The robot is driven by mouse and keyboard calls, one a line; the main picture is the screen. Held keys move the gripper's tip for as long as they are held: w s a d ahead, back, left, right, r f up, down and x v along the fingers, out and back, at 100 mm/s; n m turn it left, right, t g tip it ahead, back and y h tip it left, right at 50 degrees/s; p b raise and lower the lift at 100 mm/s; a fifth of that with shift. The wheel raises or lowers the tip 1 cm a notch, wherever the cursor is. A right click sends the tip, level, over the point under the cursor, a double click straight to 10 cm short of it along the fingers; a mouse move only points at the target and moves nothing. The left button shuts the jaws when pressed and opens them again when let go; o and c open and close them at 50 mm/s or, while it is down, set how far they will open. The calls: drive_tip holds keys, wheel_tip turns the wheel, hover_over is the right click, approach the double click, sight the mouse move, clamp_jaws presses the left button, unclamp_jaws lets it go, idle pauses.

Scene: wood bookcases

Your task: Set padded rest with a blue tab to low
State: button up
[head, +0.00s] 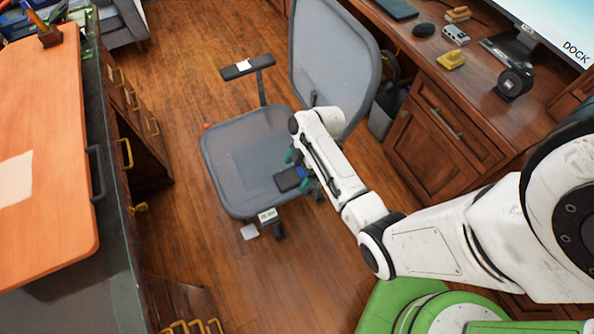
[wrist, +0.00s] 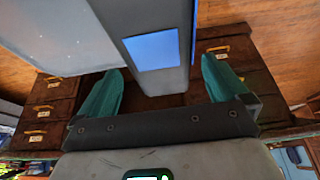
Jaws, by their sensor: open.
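A grey office chair (head: 245,160) stands on the wood floor with two padded armrests. The near padded rest (head: 287,180) carries a blue tab (head: 301,173) and is partly covered by my arm. In the wrist view this dark grey rest (wrist: 130,15) comes down from the top, with its blue tab (wrist: 152,52) facing the camera. My gripper (wrist: 161,70) is open, with one teal finger on each side of the rest. Whether the fingers touch it I cannot tell. The far padded rest (head: 262,62) has a white tab (head: 244,66) and stands clearly above the seat.
An orange-topped desk (head: 60,180) with drawers is at the left. A wooden desk (head: 470,65) with a monitor (head: 530,25) is at the right. A grey bin (head: 385,112) stands behind the chair. Floor is free between the chair and the left desk.

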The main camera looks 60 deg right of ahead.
drive_tip(key=shift+w+a+f, duration=0.1)
drive_tip(key=shift+a+f, duration=0.05)
drive_tip(key=shift+f, duration=0.25)
